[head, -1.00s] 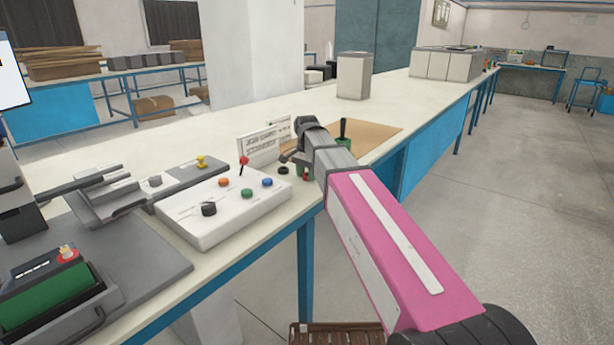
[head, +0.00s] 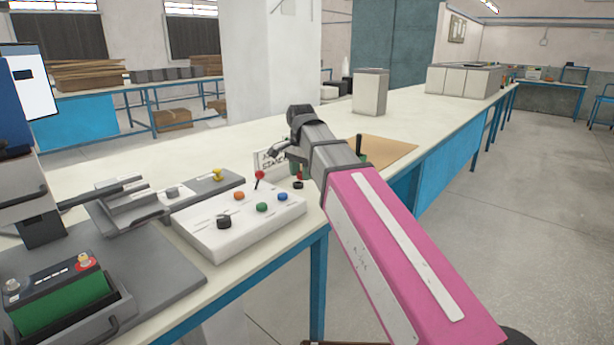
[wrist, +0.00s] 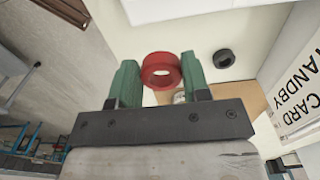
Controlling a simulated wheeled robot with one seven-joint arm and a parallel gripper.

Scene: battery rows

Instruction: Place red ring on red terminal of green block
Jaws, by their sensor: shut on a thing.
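The red ring (wrist: 161,70) is between the two green fingers of my gripper (wrist: 160,78) in the wrist view, and the fingers are shut on it. In the head view my gripper (head: 294,165) is partly hidden by my arm, over the bench beyond the white control box. The green block (head: 62,306) sits in a grey holder at the lower left of the head view, far to the left of my gripper. Its red terminal (head: 84,263) is at the right of its dark top, with a brass post; nothing shows around it. A grey terminal (head: 12,287) is at the left.
A black ring (wrist: 223,58) lies on the bench near my gripper. A white sign (head: 268,163) stands behind. Grey fixtures (head: 125,205) lie beyond the block.

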